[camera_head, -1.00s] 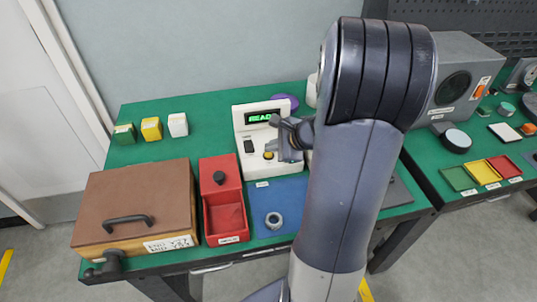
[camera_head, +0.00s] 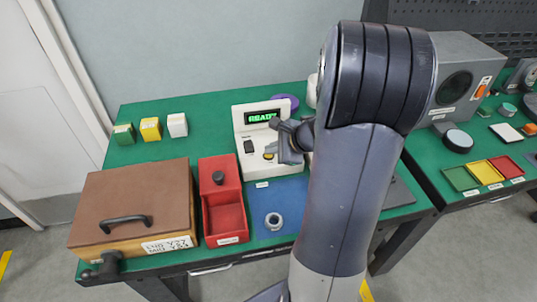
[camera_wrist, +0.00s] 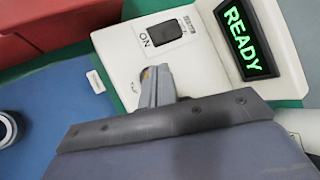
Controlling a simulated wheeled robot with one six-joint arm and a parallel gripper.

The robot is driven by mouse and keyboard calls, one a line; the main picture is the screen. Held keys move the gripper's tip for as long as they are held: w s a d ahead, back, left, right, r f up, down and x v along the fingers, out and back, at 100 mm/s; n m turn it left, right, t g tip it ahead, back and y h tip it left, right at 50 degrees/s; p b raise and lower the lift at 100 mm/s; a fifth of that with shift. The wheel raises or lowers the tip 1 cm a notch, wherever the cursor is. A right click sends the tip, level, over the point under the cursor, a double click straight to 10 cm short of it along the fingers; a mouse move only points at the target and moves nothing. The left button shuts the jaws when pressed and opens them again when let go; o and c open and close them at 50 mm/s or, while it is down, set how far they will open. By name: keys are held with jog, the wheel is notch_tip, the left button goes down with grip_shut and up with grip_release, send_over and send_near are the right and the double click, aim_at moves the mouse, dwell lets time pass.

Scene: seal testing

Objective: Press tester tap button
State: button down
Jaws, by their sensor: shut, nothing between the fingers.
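The white tester (camera_head: 262,172) stands on the green bench, its green display (camera_head: 263,117) reading READY. It fills much of the wrist view (camera_wrist: 195,65), with a black rocker switch (camera_wrist: 160,34) marked ON. The yellow tap button (camera_head: 269,156) is on the tester's front panel, partly covered by my gripper in the head view. My gripper (camera_head: 287,158) is shut and empty, right at the button. In the wrist view its fingers (camera_wrist: 156,82) point at the panel below the switch and largely hide the button. Whether the tips touch it cannot be told.
A red tray (camera_head: 224,218) and a brown-lidded wooden box (camera_head: 135,195) stand left of the tester. A metal ring (camera_head: 273,221) lies on the blue mat (camera_head: 290,192) in front. Several small blocks (camera_head: 151,129) stand at the back left.

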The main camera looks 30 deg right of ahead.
dwell(0.5)
jog(key=shift+r+p, duration=0.5)
jog(key=shift+r, duration=0.2)
notch_tip(320, 180, up, 5)
jog(key=p, duration=0.4)
dwell(0.8)
